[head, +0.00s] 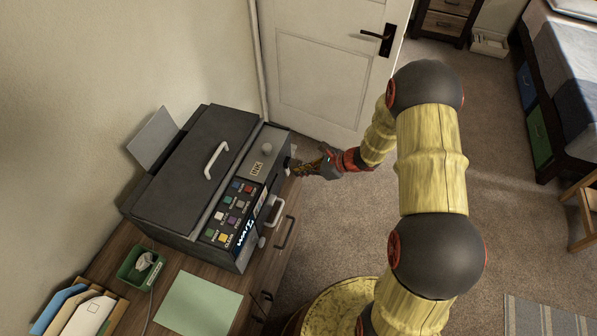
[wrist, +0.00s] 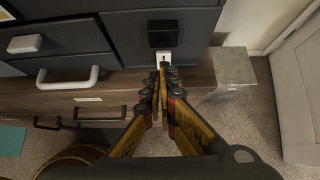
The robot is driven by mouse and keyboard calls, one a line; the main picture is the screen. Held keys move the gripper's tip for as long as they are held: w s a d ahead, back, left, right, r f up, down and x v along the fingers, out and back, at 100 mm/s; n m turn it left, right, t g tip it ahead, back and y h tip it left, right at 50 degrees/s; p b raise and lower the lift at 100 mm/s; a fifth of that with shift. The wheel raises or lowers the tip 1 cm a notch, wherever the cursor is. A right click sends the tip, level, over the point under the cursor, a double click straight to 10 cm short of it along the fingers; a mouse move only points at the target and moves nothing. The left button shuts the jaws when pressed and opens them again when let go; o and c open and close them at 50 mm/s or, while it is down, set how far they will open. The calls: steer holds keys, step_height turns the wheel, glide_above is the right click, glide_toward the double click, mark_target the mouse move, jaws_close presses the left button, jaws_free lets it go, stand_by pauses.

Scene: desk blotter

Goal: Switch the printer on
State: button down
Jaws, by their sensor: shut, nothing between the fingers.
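The dark grey printer (head: 200,160) stands on a wooden desk against the wall. Its front panel has coloured buttons (head: 233,208) and a display (head: 247,228) that seems to read "WAIT". In the wrist view the printer front (wrist: 130,35) carries a black block (wrist: 163,34) with a small white plate (wrist: 162,57) below it, perhaps a switch. My gripper (head: 293,166) is shut and empty at the printer's front right end. In the wrist view its fingertips (wrist: 163,72) are just in front of the white plate and hide its lower part; I cannot tell whether they touch.
A white tray handle (wrist: 67,82) projects left of the fingertips. A grey block (wrist: 232,70) is at the right. The desk (head: 120,245) holds a green tray (head: 131,277), green paper (head: 198,305) and a file holder. A white door (head: 325,70) stands behind; carpet right is open.

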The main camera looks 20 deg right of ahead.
steer(key=r+p+v, duration=0.1)
steer(key=p+v, duration=0.2)
steer(key=v, duration=0.8)
steer(key=shift+w+a+r, duration=0.25)
steer(key=shift+a, duration=0.05)
